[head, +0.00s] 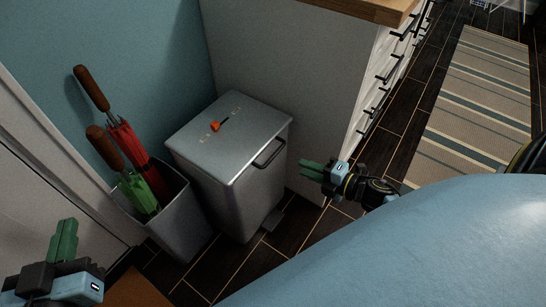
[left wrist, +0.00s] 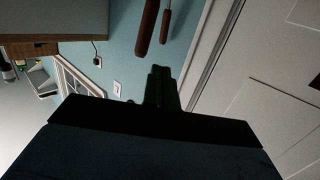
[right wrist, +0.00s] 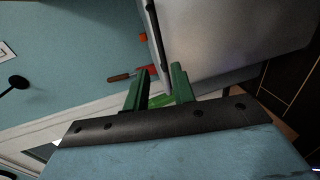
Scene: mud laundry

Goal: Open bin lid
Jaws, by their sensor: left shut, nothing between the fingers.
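The grey metal bin (head: 238,195) stands against the wall. Its lid (head: 232,135) is closed, with a dark bar handle (head: 270,152) on its right-hand edge and a small orange piece (head: 215,126) on top. My right gripper (head: 311,170) is to the right of the bin, apart from the handle. Its green fingers (right wrist: 159,80) are spread and empty in the right wrist view, where the bin (right wrist: 230,40) and the handle (right wrist: 156,42) also show. My left gripper (head: 65,238) is at the lower left, far from the bin; its fingers (left wrist: 161,85) are together with nothing between them.
A grey holder (head: 185,220) with a red umbrella (head: 130,145) and a green umbrella (head: 138,190) stands left of the bin. A counter with drawers (head: 375,80) is behind at the right. Dark floor and a striped rug (head: 470,110) lie beyond. A pale door (head: 45,190) is at left.

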